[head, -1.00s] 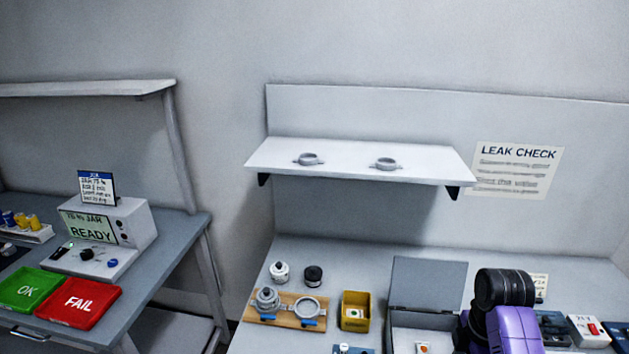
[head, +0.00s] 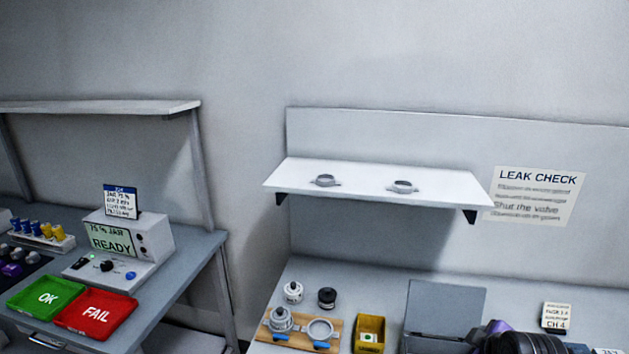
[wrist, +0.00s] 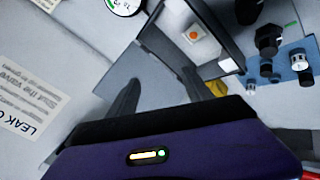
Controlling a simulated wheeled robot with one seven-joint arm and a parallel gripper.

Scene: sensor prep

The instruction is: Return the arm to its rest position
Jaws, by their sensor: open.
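My arm shows in the head view as a dark and purple link at the bottom right, over the bench. The gripper's fingers are outside the head view. In the wrist view my gripper (wrist: 165,95) has its two dark fingers apart with nothing between them. Beyond the fingers is a grey case with a raised lid (head: 445,308). A white item with an orange dot (wrist: 194,34) lies inside the case in the wrist view.
The bench holds a wooden board (head: 273,339) with metal fittings, a yellow bin (head: 369,346) and two small jars. A shelf (head: 365,182) with two rings hangs above. A side table at left carries a green OK tray (head: 46,298) and a red FAIL tray (head: 96,314).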

